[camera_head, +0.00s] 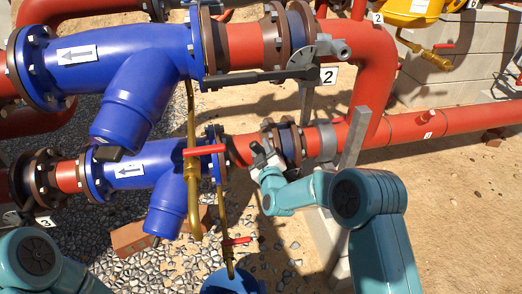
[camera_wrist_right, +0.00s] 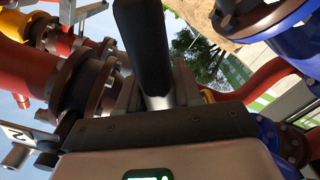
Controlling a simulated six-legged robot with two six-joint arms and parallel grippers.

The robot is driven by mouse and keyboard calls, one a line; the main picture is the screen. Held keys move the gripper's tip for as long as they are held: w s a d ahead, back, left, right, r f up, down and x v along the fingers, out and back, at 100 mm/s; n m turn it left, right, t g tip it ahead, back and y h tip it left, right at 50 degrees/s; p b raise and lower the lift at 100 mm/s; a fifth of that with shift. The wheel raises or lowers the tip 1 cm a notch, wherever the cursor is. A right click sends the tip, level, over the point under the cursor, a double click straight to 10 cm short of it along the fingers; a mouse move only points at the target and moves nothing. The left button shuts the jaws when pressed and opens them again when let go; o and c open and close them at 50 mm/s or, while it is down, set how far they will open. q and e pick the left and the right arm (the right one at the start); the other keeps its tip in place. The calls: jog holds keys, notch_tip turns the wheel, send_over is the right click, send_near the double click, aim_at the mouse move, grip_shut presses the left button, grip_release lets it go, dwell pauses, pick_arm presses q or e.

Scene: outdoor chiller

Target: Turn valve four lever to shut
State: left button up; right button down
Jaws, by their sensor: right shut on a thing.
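My right gripper (camera_head: 262,154) is at the butterfly valve (camera_head: 289,145) on the lower red pipe, just right of the lower blue strainer (camera_head: 132,172). In the wrist view, the right gripper (camera_wrist_right: 158,92) is shut on a lever with a black grip (camera_wrist_right: 142,40) and a bare metal shank. The lever's black grip extends up past the jaws. In the head view the gripper mostly hides this lever, so its angle is unclear. I cannot read a number four tag in either view. My left gripper is out of view; only my left arm shows, at the bottom left.
Above is a larger blue strainer (camera_head: 130,62) and a valve with a long dark lever (camera_head: 245,77) beside a "2" tag (camera_head: 328,75). A brass pipe with a red handle (camera_head: 204,150) stands close left of my right gripper. A grey post (camera_head: 350,145) is to the right.

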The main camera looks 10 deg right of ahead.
jog(key=d+r+m+b, duration=0.4)
jog(key=d+m+b, duration=0.3)
jog(key=d, duration=0.5)
jog(key=shift+d, duration=0.45)
jog(key=c, duration=0.8)
grip_release()
jog(key=shift+d+f, duration=0.1)
jog(key=shift+c, duration=0.2)
jog(key=s+p, duration=0.1)
jog(key=s, duration=1.5)
jog(key=shift+s+a, duration=0.15)
jog(key=shift+a, duration=0.05)
